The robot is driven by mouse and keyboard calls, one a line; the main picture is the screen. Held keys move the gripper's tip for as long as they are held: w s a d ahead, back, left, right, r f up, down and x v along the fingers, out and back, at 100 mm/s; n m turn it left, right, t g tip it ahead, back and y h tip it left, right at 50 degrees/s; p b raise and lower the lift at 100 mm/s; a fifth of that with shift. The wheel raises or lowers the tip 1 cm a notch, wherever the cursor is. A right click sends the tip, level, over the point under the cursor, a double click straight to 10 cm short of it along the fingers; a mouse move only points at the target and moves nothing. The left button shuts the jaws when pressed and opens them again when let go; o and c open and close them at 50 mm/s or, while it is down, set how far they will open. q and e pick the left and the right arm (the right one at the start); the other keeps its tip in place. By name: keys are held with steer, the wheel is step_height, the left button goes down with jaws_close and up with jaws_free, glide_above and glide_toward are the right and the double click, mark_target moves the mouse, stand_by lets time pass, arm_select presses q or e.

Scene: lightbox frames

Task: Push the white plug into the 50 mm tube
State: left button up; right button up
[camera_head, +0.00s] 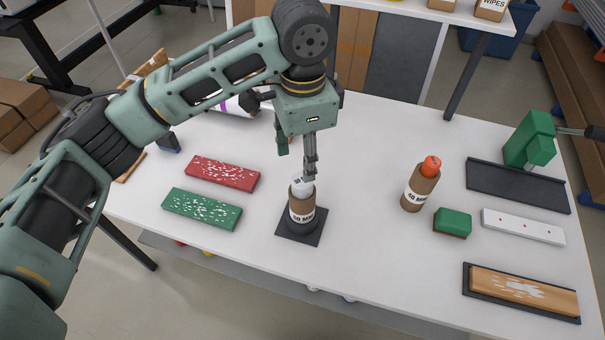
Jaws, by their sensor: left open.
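A brown cardboard tube (301,210) with a white label stands upright on a dark square base (300,234) near the table's middle; the label's first digit is hard to read. The white plug (303,184) is at its top and looks slightly tilted; how far it sits inside I cannot tell. My left gripper (311,170) points down right above the plug, open. Its fingers appear close together from this side, and contact with the plug is unclear. My right gripper is out of view.
Right of it stands another brown tube (420,188) with an orange plug (431,165), beside a green block (453,221). Red (222,173) and green (202,208) speckled boards lie left. A green device (530,141), dark tray (517,185), white strip (523,226) and wooden board (524,290) lie right.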

arm_select(q)
steer(key=shift+r, duration=2.1)
